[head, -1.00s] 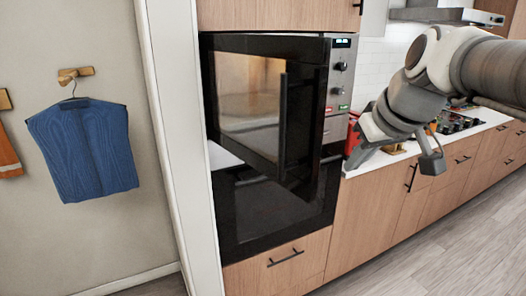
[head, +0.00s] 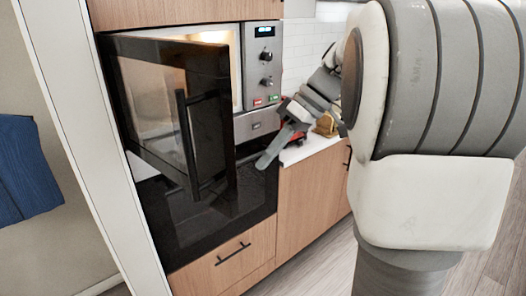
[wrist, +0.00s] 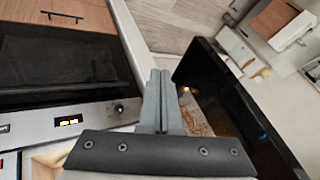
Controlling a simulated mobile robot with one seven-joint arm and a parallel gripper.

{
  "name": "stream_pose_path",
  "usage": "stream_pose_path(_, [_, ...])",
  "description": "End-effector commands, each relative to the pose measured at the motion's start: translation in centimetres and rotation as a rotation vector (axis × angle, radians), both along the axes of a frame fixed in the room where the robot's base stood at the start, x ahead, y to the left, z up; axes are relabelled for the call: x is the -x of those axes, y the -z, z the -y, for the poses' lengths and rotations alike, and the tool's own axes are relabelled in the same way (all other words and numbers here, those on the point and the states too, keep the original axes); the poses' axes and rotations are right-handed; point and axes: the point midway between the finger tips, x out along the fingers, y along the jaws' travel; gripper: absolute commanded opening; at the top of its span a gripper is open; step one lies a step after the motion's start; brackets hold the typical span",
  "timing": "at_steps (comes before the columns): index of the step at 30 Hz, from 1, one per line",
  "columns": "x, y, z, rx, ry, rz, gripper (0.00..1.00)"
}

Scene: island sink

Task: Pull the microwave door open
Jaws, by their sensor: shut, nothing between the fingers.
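The microwave (head: 262,77) is built into a tall cabinet, its lit cavity showing. Its dark glass door (head: 165,95) is partly open, hinged at the left and swung out toward me. The black vertical handle (head: 187,145) is on the door's outer face. My gripper (head: 264,162) is to the right of the door's free edge, low in front of the cabinet, and apart from the handle. In the wrist view my gripper (wrist: 160,75) is shut and empty. The door (wrist: 235,100) is to its right and the control panel (wrist: 70,122) to its left.
A dark lower oven front (head: 258,190) is below the microwave, with a wooden drawer (head: 220,262) under it. A white counter (head: 310,150) runs to the right. Blue clothing (head: 22,165) hangs on the left wall. Floor (head: 320,265) is free in front.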

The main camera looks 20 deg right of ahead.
Motion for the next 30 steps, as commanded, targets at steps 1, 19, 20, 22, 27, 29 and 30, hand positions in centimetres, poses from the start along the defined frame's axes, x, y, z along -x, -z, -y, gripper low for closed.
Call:
stream_pose_path(1, [0.0, 1.0, -0.8, -0.002, -0.003, -0.003, 0.00])
stream_pose_path(19, [1.2, 5.2, -7.3, 0.001, 0.000, 0.000, 0.00])
stream_pose_path(20, [1.3, 5.2, -7.3, 0.001, 0.000, 0.000, 0.00])
stream_pose_path(22, [1.3, 5.2, -7.4, 0.001, 0.000, 0.000, 0.00])
stream_pose_path(27, [1.3, 5.2, -7.4, 0.002, 0.001, 0.000, 0.00])
stream_pose_path(29, [1.3, 5.2, -7.4, 0.002, 0.001, 0.000, 0.00])
stream_pose_path(30, [1.3, 5.2, -7.4, 0.002, 0.001, 0.000, 0.00])
